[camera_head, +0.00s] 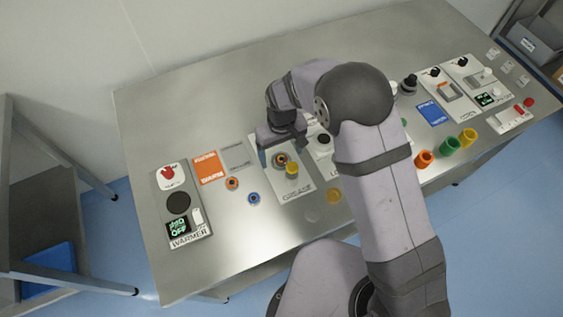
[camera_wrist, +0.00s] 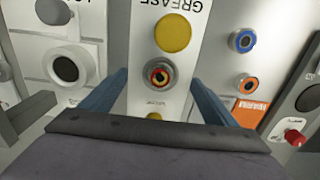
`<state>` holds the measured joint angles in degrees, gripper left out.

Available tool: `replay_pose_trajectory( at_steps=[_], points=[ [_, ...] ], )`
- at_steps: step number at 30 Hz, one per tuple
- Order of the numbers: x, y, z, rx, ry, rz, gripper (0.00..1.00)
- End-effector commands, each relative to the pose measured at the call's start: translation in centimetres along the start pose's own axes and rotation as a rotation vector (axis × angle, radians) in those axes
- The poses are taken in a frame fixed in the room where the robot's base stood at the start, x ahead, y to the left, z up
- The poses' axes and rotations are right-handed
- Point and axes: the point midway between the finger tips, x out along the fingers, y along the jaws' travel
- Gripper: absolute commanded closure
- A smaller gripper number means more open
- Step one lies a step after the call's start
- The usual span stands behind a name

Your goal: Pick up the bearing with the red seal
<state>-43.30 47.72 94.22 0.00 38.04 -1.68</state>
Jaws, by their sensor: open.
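A small ringed bearing (camera_head: 281,160) sits on the white GREASE panel (camera_head: 302,186). In the wrist view my gripper (camera_wrist: 159,92) is open, with a blue finger on each side of the bearing and space between. Nothing is held. The exact height of the fingertips above the panel cannot be told.
An orange-ringed bearing (camera_head: 232,184) and a blue-ringed bearing (camera_head: 253,199) lie to the left on the steel table (camera_head: 225,262). The WARMER panel (camera_head: 181,207) is farther left. My arm hides part of the table.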

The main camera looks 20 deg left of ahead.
Motion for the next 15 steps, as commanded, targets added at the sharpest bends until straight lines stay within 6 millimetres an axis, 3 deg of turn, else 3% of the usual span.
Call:
replay_pose_trajectory(
  at_steps=[4,15],
  points=[
    [1.04,0.00,-0.02,0.000,0.000,0.000,0.19],
    [1.15,0.00,-0.01,0.000,0.000,0.000,0.19]
  ],
)
